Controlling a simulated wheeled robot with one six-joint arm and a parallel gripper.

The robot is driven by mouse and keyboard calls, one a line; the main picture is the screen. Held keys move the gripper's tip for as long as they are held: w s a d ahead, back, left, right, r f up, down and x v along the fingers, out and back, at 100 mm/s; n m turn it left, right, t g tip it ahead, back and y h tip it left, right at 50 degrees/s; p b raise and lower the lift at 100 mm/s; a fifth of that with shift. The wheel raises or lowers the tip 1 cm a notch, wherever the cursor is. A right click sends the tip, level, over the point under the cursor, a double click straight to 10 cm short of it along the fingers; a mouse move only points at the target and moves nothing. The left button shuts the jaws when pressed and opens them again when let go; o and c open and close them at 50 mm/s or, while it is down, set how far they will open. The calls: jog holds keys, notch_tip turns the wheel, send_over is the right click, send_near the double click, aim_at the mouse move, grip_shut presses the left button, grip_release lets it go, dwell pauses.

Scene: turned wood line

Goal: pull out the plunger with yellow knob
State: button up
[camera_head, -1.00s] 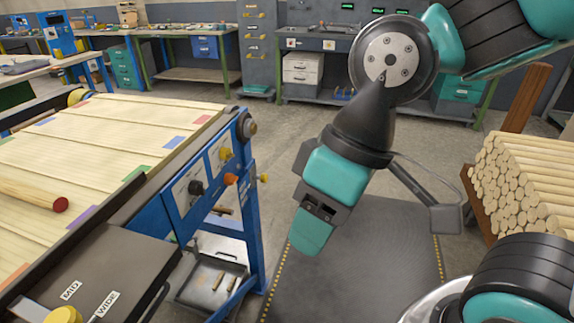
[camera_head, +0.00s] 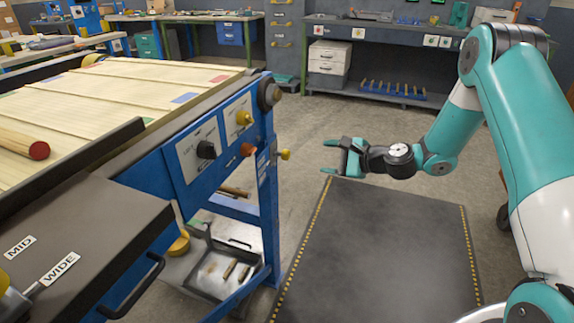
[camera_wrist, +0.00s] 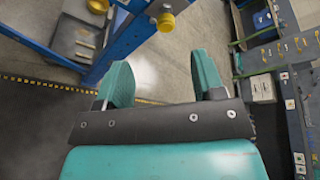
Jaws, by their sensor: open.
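The plunger's yellow knob (camera_head: 285,155) sticks out sideways from the blue frame's end post, on a short stem. In the wrist view the yellow knob (camera_wrist: 166,22) shows at the top, ahead of the jaws and roughly between them. My gripper (camera_head: 330,157) is open and empty, with its fingers pointing left toward the knob at about its height in the picture. A gap separates them. In the wrist view my gripper (camera_wrist: 162,75) shows two teal fingers spread apart. Another yellow knob (camera_head: 244,118) sits on the grey panel.
The panel also has a black knob (camera_head: 206,150) and an orange knob (camera_head: 248,150). A metal tray (camera_head: 228,267) stands low under the blue frame. A dark floor mat (camera_head: 385,250) lies clear below my arm. A bench (camera_head: 390,40) stands at the back.

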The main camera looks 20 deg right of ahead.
aim_at(289, 155)
jog(key=shift+m+t, duration=0.4)
jog(key=shift+m, duration=0.5)
jog(key=f+x, duration=0.1)
jog(key=x, duration=0.4)
jog(key=d+x, duration=0.1)
jog(key=x, duration=0.5)
jog(key=w+d+f+x, duration=0.1)
jog(key=x, duration=0.5)
jog(key=shift+d+f, duration=0.1)
jog(key=shift+f, duration=0.25)
